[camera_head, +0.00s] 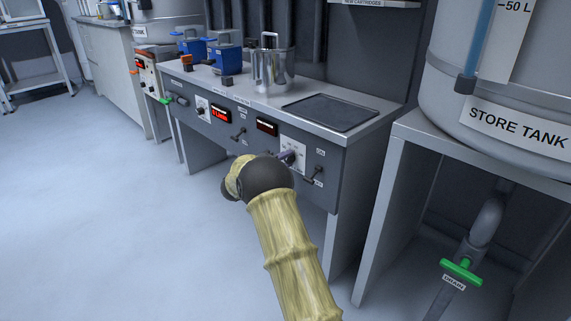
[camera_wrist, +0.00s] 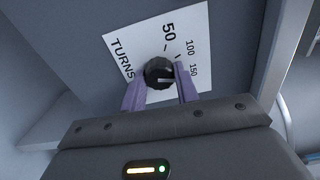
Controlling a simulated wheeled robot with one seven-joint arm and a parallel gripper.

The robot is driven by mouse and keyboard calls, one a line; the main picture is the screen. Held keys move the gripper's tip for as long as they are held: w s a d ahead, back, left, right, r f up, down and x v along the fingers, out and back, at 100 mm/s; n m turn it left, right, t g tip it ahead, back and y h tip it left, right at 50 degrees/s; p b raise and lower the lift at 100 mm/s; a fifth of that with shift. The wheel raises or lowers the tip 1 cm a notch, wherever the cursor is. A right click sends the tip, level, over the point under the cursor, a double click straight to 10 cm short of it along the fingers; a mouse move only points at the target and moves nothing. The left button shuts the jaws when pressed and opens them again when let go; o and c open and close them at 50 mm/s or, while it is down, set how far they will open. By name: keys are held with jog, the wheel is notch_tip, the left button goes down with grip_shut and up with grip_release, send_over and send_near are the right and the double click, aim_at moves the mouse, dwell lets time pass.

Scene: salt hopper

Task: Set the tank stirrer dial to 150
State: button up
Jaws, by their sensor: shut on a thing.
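The dial is a round black knob (camera_wrist: 158,72) on a white plate (camera_wrist: 132,50) in the wrist view. The plate is printed TURNS, 50, 100 and 150. My gripper (camera_wrist: 162,78) has its two purple fingers shut on the knob, one on each side. A pale pointer line on the knob faces to the right in the picture, roughly the 150 side; its exact mark I cannot tell. In the head view the white plate (camera_head: 299,151) is at the right of the grey panel, and my gripper (camera_head: 287,157) covers the knob there.
The panel's bench carries a steel pot (camera_head: 271,68), a dark flat plate (camera_head: 330,112) and blue devices (camera_head: 224,55). A lever (camera_head: 315,175) sits right of the dial. The store tank (camera_head: 500,95) stands on a stand at right, with a green drain handle (camera_head: 461,272). Open floor lies left.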

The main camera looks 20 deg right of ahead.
jog(key=shift+a+f, duration=0.1)
jog(key=shift+f, duration=0.05)
jog(key=o, duration=1)
jog(key=p+v, duration=0.6)
jog(key=v, duration=1.1)
jog(key=shift+s+a, duration=0.1)
jog(key=shift+a, duration=0.05)
